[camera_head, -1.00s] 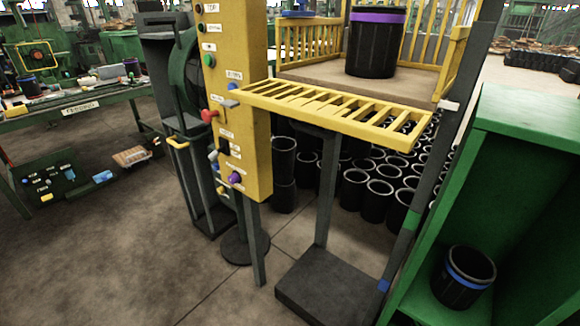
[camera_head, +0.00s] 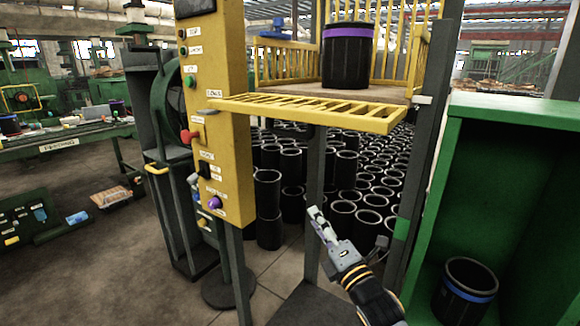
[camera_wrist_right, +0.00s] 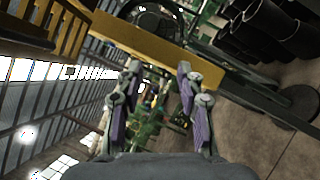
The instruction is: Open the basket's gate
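The yellow basket (camera_head: 285,62) stands behind the yellow control post. Its yellow barred gate (camera_head: 300,108) lies flat and level, reaching out from the front of the basket floor. A black sleeve with a purple band (camera_head: 347,58) stands upright in the basket. My right gripper (camera_head: 316,212) is below the gate, apart from it, at the lower middle. In the right wrist view its two purple-padded fingers (camera_wrist_right: 158,75) are spread with nothing between them. Yellow bars (camera_wrist_right: 62,28) show at that view's upper left. My left gripper is not in view.
The yellow control post (camera_head: 220,110) carries buttons, a red knob (camera_head: 189,136) and a purple knob (camera_head: 215,203). A green cabinet (camera_head: 520,120) on the right holds a blue-banded sleeve (camera_head: 468,290). Many black sleeves (camera_head: 268,190) stand behind. Open floor (camera_head: 110,260) lies at left.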

